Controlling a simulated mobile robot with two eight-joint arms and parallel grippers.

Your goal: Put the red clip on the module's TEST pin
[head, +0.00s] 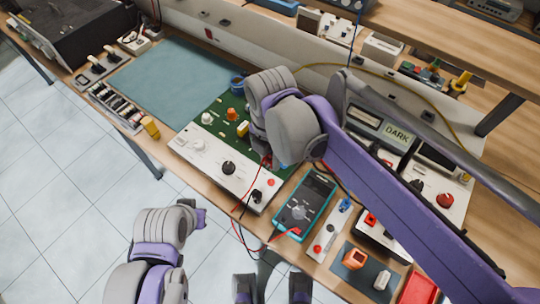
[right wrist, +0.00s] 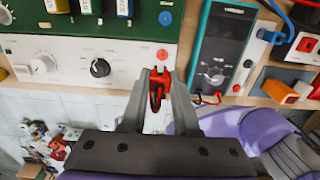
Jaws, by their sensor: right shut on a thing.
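The red clip (right wrist: 158,88) is held between the fingertips of my right gripper (right wrist: 160,84), over the front edge of the module. In the head view my right gripper (head: 267,163) is mostly hidden behind its own wrist. The module has a white front panel (head: 203,152) with knobs and a green board (head: 222,110) behind. A small red round fitting (right wrist: 163,54) on the panel is just beyond the clip; I cannot read whether it is the TEST pin. My left gripper (head: 200,217) hangs in front of the bench, its fingers not clear.
A teal multimeter (head: 304,204) with red and black leads lies right of the module. Further right are a grey mat (head: 366,270) and an orange block (head: 354,259). A blue-green mat (head: 180,80) lies left, largely clear. Instruments stand behind my right arm.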

